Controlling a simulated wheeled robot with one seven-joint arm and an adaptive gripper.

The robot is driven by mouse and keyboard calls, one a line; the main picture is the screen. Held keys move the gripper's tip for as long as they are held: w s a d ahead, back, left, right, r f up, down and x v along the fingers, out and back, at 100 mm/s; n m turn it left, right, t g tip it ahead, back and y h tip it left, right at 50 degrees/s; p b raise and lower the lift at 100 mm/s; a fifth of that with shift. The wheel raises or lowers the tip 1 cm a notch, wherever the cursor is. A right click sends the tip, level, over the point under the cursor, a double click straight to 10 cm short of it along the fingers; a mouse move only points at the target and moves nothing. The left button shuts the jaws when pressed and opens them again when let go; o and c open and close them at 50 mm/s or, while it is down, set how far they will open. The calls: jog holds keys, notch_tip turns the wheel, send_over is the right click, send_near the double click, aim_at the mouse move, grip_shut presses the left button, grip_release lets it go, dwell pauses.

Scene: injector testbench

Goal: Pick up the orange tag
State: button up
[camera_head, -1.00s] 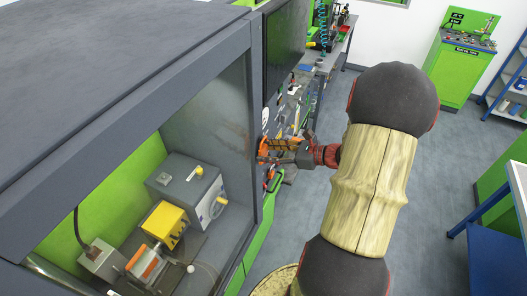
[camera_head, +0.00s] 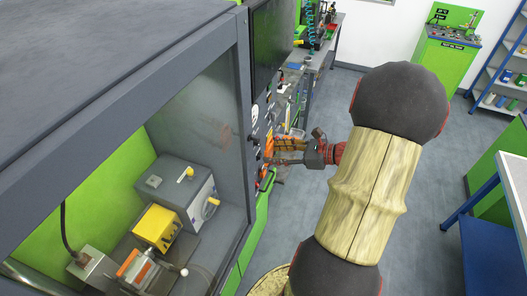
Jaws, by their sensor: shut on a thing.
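My gripper (camera_head: 290,150) reaches left from my arm to the control panel on the front of the testbench. Its jaws are shut on the orange tag (camera_head: 268,148), of which only a small orange part shows at the fingertips, close to the panel face. The fingers hide most of the tag. I cannot tell whether the tag still touches the panel.
The testbench cabinet (camera_head: 245,120) with its open bay fills the left. A monitor (camera_head: 272,50) stands above the panel. A workbench (camera_head: 318,60) with tools is behind. A green console (camera_head: 445,65) and blue shelves (camera_head: 505,75) are at the back right. Grey floor (camera_head: 435,180) is clear.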

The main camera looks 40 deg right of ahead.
jog(key=s+d+b, duration=0.2)
jog(key=s+d, duration=0.3)
jog(key=s, duration=0.6)
jog(key=p, duration=0.1)
send_near(271, 155)
jog(key=x, duration=0.4)
jog(key=shift+w+a+r, duration=0.15)
jog(key=shift+a+r, duration=0.05)
jog(key=shift+a, duration=0.25)
jog(key=shift+w+d+f, duration=0.1)
jog(key=shift+w+d, duration=0.05)
jog(key=w+a+b, duration=0.1)
jog(key=w+a, duration=0.2)
jog(key=w, duration=0.5)
jog(key=shift+b, duration=0.35)
jog(key=shift+s+a+f, duration=0.1)
jog(key=shift+a+f, duration=0.1)
jog(key=shift+f, duration=0.35)
jog(key=o, duration=1.2)
jog(key=shift+c, duration=0.2)
jog(key=shift+r, duration=0.1)
